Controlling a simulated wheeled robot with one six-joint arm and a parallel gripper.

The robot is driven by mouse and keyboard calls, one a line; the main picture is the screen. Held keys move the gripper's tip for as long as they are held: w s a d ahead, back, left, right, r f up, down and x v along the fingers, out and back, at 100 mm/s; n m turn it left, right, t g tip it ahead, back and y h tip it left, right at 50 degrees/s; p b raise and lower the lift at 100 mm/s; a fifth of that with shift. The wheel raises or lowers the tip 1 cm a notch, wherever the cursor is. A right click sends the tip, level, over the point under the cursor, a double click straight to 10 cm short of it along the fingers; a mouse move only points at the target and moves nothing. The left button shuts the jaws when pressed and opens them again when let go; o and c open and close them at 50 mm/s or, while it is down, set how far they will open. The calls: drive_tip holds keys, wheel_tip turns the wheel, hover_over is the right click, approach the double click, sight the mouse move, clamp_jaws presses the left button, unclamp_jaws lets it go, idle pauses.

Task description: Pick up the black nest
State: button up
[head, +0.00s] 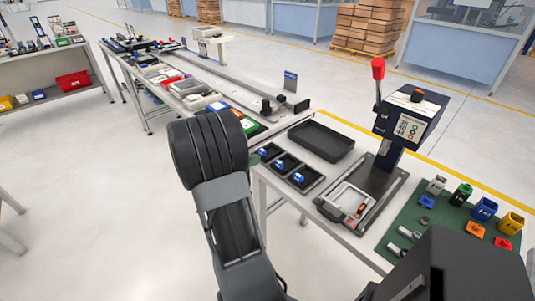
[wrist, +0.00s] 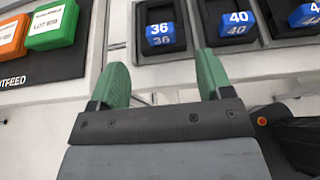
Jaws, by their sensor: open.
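Three small black nests stand in a row at the bench's near edge, each with a blue block; the rightmost nest shows in the head view (head: 311,183). In the wrist view I see the left nest (wrist: 182,22) with block 36 (wrist: 160,34), the middle nest (wrist: 208,24) with block 40 (wrist: 238,23), and part of the right nest (wrist: 279,20). I cannot tell which one the task means. My gripper (wrist: 164,80) is open and empty, its green fingertips just below the left and middle nests in the picture. My arm mostly hides it in the head view.
A larger black tray (head: 321,141) lies behind the nests. A press (head: 409,115) with a red-knobbed lever stands to the right, beside a green mat (head: 410,222) with coloured parts. Orange (wrist: 12,36) and green (wrist: 52,25) boxes are at the wrist view's left. Floor left of the bench is clear.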

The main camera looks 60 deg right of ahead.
sight(261, 152)
drive_tip(key=x, duration=0.5)
drive_tip(key=shift+s+f, duration=0.1)
drive_tip(key=c, duration=0.7)
